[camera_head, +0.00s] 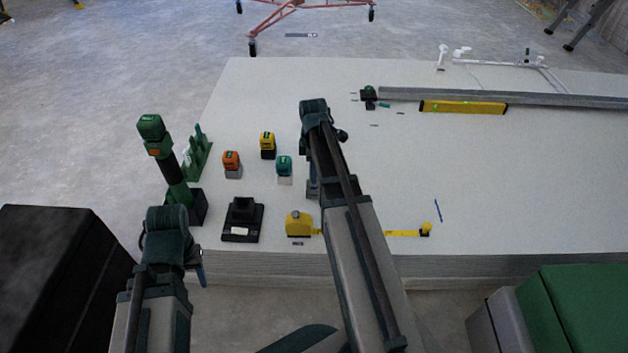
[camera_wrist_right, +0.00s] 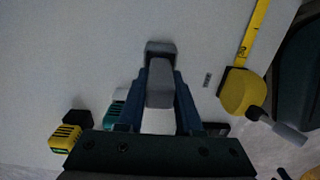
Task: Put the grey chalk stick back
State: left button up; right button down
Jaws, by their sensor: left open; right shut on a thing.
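My right gripper (camera_wrist_right: 158,100) is shut on a grey block-like thing (camera_wrist_right: 160,84), seen nearly end-on between the blue fingers. I cannot tell for certain that it is the chalk stick. In the head view my right gripper (camera_head: 313,187) is over the white panel stack, partly hidden by its own arm. My left gripper (camera_head: 200,272) is open and empty near the stack's front left edge. A green rack (camera_head: 199,152) with upright parts stands at the panel's left edge.
An orange battery (camera_head: 231,160), a yellow one (camera_head: 268,144) and a teal one (camera_head: 284,166) stand left of my right gripper. A black charger (camera_head: 243,220), green drill (camera_head: 165,160) and yellow tape measure (camera_head: 299,224) are nearby. A yellow level (camera_head: 463,107) lies farther back.

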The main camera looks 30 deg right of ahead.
pick_arm(q)
jog(key=shift+f+b, duration=0.45)
jog(key=shift+f, duration=0.45)
pick_arm(e)
jog(key=shift+f, duration=0.95)
jog(key=shift+f, duration=0.1)
jog(key=c, duration=0.6)
grip_release()
pick_arm(q)
jog(key=shift+f, duration=0.15)
pick_arm(e)
notch_tip(320, 180, up, 12)
jog(key=p, duration=1.2)
jog(key=shift+r, duration=0.2)
pick_arm(q)
notch_tip(320, 180, up, 12)
jog(key=shift+r, duration=0.2)
jog(key=shift+a, duration=0.1)
